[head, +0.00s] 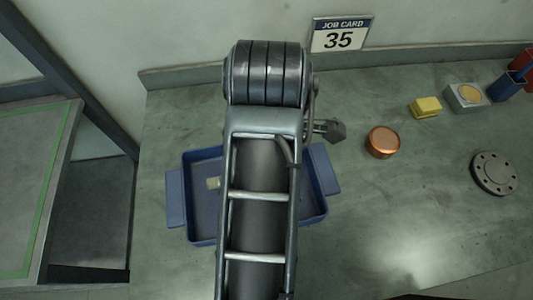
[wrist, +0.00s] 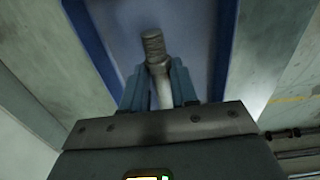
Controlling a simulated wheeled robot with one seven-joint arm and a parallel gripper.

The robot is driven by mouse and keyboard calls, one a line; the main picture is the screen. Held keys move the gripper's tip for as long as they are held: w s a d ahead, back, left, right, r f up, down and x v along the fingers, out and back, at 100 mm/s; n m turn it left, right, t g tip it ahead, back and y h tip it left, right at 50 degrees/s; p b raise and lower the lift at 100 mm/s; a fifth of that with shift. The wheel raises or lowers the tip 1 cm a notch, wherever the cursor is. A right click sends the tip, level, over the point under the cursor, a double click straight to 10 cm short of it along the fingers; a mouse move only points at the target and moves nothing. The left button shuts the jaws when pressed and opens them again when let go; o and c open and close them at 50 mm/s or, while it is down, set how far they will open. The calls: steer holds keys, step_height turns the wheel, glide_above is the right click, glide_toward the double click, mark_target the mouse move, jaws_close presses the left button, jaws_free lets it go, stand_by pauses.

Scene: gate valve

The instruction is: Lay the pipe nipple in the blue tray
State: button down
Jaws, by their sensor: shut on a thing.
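The pipe nipple (wrist: 154,46) is a grey metal tube with a threaded end, seen in the wrist view. My gripper (wrist: 159,72) is shut on it, one blue-grey finger on each side, and the threaded end sticks out past the fingertips. The blue tray (wrist: 222,45) lies behind the nipple in the wrist view, its side walls left and right of it. I cannot tell whether the nipple touches the tray floor. In the head view the blue tray (head: 205,235) sits on the bench under my arm, which hides its middle, my gripper and the nipple.
To the right on the bench are a copper-coloured round part (head: 382,141), a yellow block (head: 425,107), a grey box (head: 465,97) and a flange (head: 494,173).

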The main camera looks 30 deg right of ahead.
steer(key=shift+f+b, duration=0.7)
steer(key=shift+f, duration=1.8)
steer(key=c, duration=0.8)
jaws_free()
steer(key=shift+r, duration=0.1)
step_height(320, 180, up, 8)
steer(key=shift+f+p, duration=0.15)
steer(key=shift+p, duration=0.55)
